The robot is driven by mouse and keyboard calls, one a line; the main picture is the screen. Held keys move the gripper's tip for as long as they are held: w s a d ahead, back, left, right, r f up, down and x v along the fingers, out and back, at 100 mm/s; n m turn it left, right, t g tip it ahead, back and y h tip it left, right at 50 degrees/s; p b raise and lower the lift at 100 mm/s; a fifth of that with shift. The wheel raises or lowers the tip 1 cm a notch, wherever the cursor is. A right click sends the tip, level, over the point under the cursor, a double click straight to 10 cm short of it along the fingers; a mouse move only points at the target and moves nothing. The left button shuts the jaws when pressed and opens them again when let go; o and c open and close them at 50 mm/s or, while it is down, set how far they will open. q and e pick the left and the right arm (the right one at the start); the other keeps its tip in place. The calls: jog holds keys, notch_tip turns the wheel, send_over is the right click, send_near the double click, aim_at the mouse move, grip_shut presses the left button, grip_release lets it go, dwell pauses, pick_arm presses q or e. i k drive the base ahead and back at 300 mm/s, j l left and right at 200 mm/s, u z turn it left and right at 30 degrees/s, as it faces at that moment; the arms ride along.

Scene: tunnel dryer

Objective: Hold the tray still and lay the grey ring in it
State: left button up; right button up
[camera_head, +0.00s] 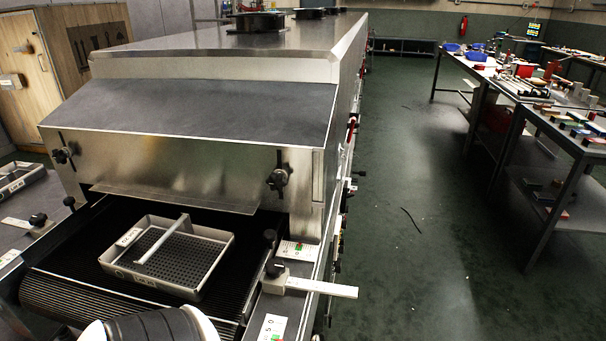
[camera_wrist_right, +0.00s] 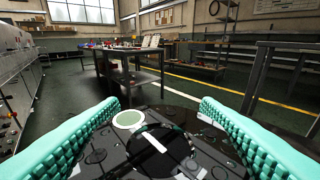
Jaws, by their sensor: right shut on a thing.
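The tray (camera_head: 193,285), a shallow metal tray with a perforated floor and a pale bar across it, sits flat on the dark belt at the dryer mouth. Its inside shows no ring. No gripper shows at the tray in the head view. In the right wrist view my right gripper (camera_wrist_right: 157,104) has its teal ribbed fingers wide apart, on either side of a dark round thing. I take this to be the grey ring (camera_wrist_right: 190,140), though its outline is hard to make out. My left gripper is not in view.
The dryer hood (camera_head: 190,165) overhangs the belt (camera_head: 75,285) just behind the tray. A side bracket with a pale bar (camera_head: 320,288) sticks out at the right. Another tray (camera_head: 18,180) lies at far left. A cluttered bench (camera_head: 530,95) stands across the open floor.

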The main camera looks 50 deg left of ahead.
aim_at(172, 259)
jog(key=k+j+u, duration=0.3)
jog(key=k+j, duration=0.85)
